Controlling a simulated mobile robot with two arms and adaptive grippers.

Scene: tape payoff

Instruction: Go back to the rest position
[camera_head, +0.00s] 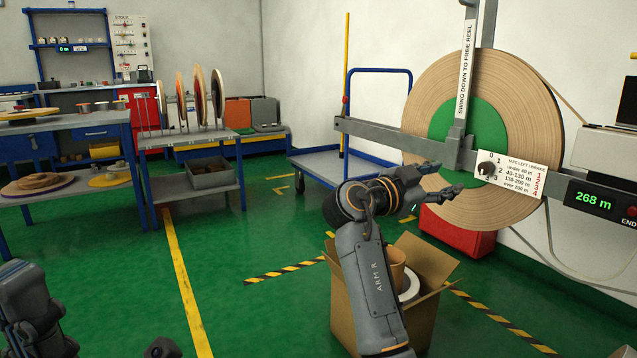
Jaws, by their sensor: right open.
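My right arm rises from the bottom centre, and its gripper (449,178) points right with open, empty fingers. It shows in front of the large tape reel (549,134), just left of the white brake label (518,177) and its dark knob (486,170). I cannot tell whether the fingers touch anything there. The reel has tan windings around a green centre. A grey upright arm (467,80), lettered "SWING DOWN TO FREE REEL", stands in front of it. Dark parts of my left arm show at the lower left; its gripper fingers are not visible.
A display (594,200) reads 268 m. An open cardboard box (433,318) holding rolls stands beneath my right forearm. A blue-framed cart (320,165) stands behind. Work tables (70,118) with reels are at left. Green floor between is clear, with yellow and striped lines.

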